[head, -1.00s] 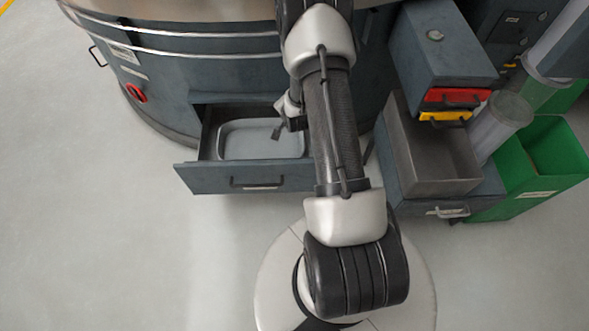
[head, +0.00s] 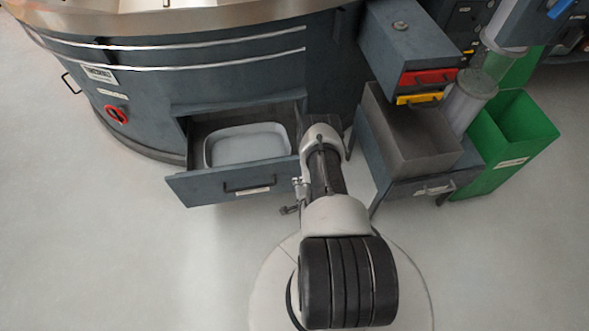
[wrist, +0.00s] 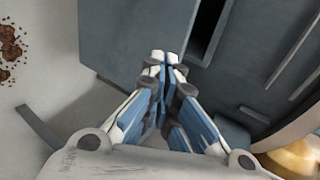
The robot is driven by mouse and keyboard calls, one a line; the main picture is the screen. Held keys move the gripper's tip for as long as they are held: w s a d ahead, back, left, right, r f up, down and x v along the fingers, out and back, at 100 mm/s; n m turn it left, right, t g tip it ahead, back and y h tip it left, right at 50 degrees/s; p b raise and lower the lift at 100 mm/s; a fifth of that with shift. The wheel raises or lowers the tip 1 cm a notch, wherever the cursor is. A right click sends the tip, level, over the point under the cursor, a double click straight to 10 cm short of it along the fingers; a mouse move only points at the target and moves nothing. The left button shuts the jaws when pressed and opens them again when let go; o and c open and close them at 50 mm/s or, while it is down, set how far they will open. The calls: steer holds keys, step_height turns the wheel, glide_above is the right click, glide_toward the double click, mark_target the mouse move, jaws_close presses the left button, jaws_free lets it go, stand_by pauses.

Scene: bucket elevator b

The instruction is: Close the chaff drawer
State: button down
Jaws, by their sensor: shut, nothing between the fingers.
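The chaff drawer (head: 205,190) stands pulled out from the base of the dark blue-grey round machine. A light metal tray (head: 203,152) lies inside it and looks empty in the head view. The drawer front has a dark bar handle (head: 250,189). My gripper (head: 287,211) is in front of the drawer's right end in the head view, low and small. In the wrist view my gripper (wrist: 165,60) has its fingertips together with nothing between them, close to a blue-grey panel. I cannot tell whether they touch it.
The floor left of the drawer is clear. Brown clumps (wrist: 9,45) lie on a pale surface in the wrist view.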

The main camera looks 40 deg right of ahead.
mark_target(293, 163)
steer(key=b+x, duration=0.1)
steer(key=x, duration=0.2)
steer(key=b+x, duration=0.1)
steer(key=x, duration=0.2)
steer(key=r+b+x, duration=0.1)
steer(key=x, duration=0.2)
steer(key=shift+w+d+b, duration=0.2)
steer(key=shift+w+b, duration=0.1)
steer(key=shift+w, duration=0.05)
steer(key=shift+w+d, duration=0.25)
steer(key=shift+w, duration=0.15)
steer(key=shift+r, duration=0.15)
